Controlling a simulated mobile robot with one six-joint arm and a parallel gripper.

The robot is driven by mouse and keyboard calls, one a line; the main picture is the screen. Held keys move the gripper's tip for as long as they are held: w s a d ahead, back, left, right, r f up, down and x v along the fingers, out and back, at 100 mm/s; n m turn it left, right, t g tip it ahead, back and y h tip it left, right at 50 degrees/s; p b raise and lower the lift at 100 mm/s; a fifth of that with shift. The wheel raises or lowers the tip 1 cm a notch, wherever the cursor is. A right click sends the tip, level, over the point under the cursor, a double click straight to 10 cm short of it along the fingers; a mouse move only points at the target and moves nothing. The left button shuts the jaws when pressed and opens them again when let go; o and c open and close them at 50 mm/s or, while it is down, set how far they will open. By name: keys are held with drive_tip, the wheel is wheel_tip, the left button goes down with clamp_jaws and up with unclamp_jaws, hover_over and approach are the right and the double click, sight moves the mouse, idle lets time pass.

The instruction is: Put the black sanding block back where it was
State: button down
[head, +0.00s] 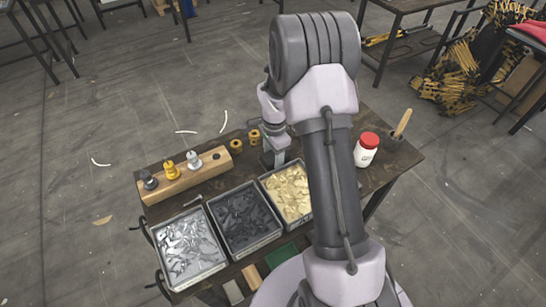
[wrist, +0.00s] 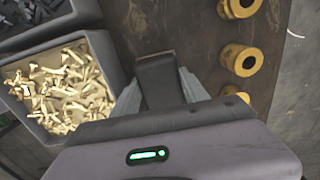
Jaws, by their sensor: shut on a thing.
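The black sanding block (wrist: 158,78) is between the two fingers of my gripper (wrist: 160,88) in the wrist view, with its far end sticking out past them. The fingers press on its two sides. In the head view my gripper (head: 276,152) is over the middle of the workbench, behind the brass rivet bin. There the block is mostly hidden by my gripper and arm. I cannot tell whether the block touches the bench top.
Brass bushings (wrist: 240,60) stand right of my gripper in the wrist view. Bins of silver (head: 188,250), black (head: 243,217) and brass (head: 288,193) pieces line the front.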

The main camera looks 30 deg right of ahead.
drive_tip(key=shift+f, duration=0.2)
drive_tip(key=c, duration=0.9)
unclamp_jaws()
drive_tip(key=shift+o, duration=0.2)
drive_tip(key=shift+r, duration=0.1)
drive_tip(key=s+a+r+n+t+p, duration=0.1)
drive_tip(key=s+a+r+n+p, duration=0.15)
drive_tip(key=r, duration=0.95)
drive_tip(key=s+a+r+n+t+p, duration=0.15)
drive_tip(key=a+r, duration=0.25)
drive_tip(key=r, duration=0.9)
drive_tip(key=s+a+r+n+t+y, duration=0.1)
drive_tip(key=s+a+r+n, duration=0.3)
drive_tip(key=s, duration=0.5)
drive_tip(key=s+a+r+n+t, duration=0.2)
drive_tip(key=s+a+r+n, duration=0.2)
drive_tip(key=s, duration=0.6)
drive_tip(key=a+n, duration=0.1)
drive_tip(key=a, duration=0.1)
drive_tip(key=shift+a+r+y+p, duration=0.2)
drive_tip(key=shift+a+y+p, duration=0.15)
drive_tip(key=shift+a+y, duration=0.05)
